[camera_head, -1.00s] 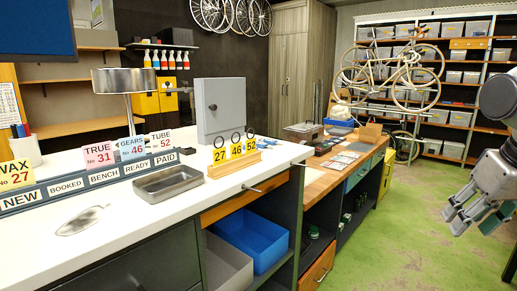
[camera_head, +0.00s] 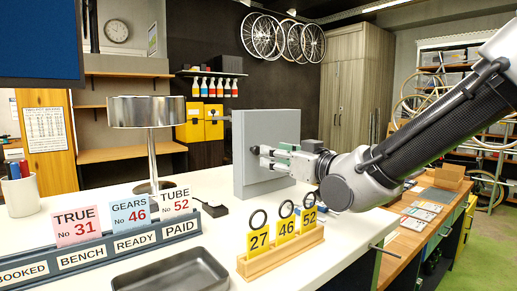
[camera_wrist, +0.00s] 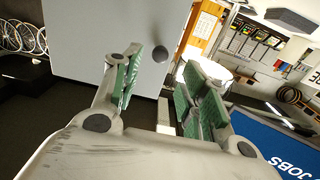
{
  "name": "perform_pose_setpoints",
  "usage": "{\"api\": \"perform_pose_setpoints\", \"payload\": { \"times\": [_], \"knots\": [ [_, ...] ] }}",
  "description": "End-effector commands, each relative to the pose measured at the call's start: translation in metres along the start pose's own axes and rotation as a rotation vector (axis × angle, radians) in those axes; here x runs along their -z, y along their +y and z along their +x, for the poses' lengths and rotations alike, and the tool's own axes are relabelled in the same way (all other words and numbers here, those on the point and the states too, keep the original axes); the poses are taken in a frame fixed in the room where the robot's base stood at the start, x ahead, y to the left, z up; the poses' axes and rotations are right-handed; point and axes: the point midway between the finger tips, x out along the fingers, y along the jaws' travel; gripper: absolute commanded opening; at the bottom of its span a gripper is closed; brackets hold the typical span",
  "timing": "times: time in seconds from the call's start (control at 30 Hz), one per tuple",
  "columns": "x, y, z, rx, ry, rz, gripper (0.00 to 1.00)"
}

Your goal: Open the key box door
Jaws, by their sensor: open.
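The grey key box (camera_head: 270,125) stands upright on the white counter, left of my arm. Its door looks closed. In the wrist view the pale door face (camera_wrist: 105,35) fills the upper middle, with a dark round knob (camera_wrist: 160,53) on it. My gripper (camera_head: 268,158) reaches in from the right, in front of the box's door. In the wrist view my gripper (camera_wrist: 160,78) is open, green pads apart, with the knob just beyond and between the fingertips. I cannot tell whether a fingertip touches the knob. Nothing is held.
A wooden rack (camera_head: 282,258) with yellow number tags stands in front of the box. A dark metal tray (camera_head: 170,272) and a label strip (camera_head: 100,250) lie nearer. A lamp (camera_head: 148,112) stands to the left. The counter between lamp and tray is mostly clear.

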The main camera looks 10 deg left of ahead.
Motion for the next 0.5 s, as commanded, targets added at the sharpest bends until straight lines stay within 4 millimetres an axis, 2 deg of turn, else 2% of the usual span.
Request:
{"api": "perform_pose_setpoints", "payload": {
  "times": [0.3,0.5],
  "knots": [
    [-0.001,0.000,0.049,-0.001,0.000,0.000,0.43],
    [0.000,0.001,0.071,-0.001,0.000,0.000,0.43]
  ]
}}
